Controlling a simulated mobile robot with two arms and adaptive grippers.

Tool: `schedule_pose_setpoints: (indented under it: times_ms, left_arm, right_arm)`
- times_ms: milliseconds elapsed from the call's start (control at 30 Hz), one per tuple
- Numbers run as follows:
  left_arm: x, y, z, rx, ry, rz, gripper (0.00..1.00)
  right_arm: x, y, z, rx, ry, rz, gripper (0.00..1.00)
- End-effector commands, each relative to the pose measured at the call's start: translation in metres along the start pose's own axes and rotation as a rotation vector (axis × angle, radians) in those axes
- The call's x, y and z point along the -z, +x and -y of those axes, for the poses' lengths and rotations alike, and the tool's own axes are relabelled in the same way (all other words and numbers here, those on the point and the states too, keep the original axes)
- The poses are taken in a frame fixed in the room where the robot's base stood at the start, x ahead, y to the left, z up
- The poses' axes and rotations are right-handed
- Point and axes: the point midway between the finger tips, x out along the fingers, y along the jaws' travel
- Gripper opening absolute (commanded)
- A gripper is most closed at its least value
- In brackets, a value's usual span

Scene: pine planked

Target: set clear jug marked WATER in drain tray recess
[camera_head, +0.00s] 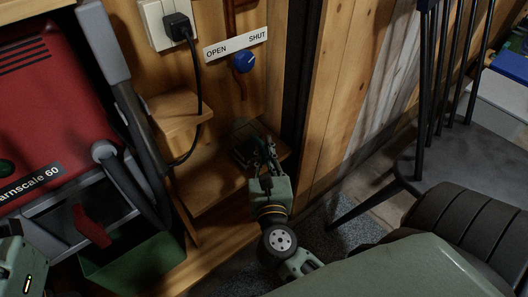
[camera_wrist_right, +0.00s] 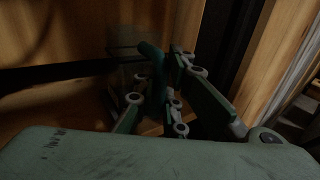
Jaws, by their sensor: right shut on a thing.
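My right gripper (camera_head: 263,153) reaches into a wooden corner nook, its fingers closed on the jug. The wrist view shows the fingers (camera_wrist_right: 158,98) around a dark teal upright handle (camera_wrist_right: 153,66). The jug's see-through body (camera_wrist_right: 124,62) shows faintly behind the fingers, very dark; it appears in the head view (camera_head: 242,150) over the lower wooden shelf. I cannot read any WATER marking. The jug looks roughly upright; whether it touches the shelf I cannot tell. I cannot make out the drain tray recess; the gripper and shadow hide that area. My left gripper's fingers are not in view.
A red machine (camera_head: 45,105) with grey bars stands left, above a green bin (camera_head: 135,268). A small upper shelf (camera_head: 178,112), socket with black plug (camera_head: 178,25) and blue OPEN/SHUT knob (camera_head: 245,62) are close by. A dark chair (camera_head: 455,160) stands right.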

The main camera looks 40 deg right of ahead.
Motion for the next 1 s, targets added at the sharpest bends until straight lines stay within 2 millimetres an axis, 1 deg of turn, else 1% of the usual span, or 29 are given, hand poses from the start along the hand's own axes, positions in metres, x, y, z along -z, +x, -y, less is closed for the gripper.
schedule_pose_setpoints:
  times_ms: [333, 367, 500, 600, 867, 1000]
  left_arm:
    - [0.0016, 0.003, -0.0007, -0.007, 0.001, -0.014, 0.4]
    - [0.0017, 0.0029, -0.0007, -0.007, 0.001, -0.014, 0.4]
    - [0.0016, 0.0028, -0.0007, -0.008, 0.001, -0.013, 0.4]
    - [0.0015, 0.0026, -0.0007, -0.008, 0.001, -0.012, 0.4]
    - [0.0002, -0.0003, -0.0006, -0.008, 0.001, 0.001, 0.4]
    - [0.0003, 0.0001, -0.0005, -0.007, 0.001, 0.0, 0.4]
  right_arm:
    - [0.0025, -0.0001, 0.0, 0.0, 0.0, -0.003, 0.0]
    - [0.0026, -0.0001, 0.0, 0.0, -0.001, -0.003, 0.13]
    - [0.0024, -0.0001, -0.0001, 0.0, -0.001, -0.002, 0.25]
    - [0.0021, -0.0001, -0.0001, 0.0, 0.0, -0.002, 0.32]
    - [0.0023, -0.0005, -0.0001, 0.0, -0.001, -0.002, 0.32]
    - [0.0034, -0.0098, -0.0003, -0.001, -0.001, -0.005, 0.32]
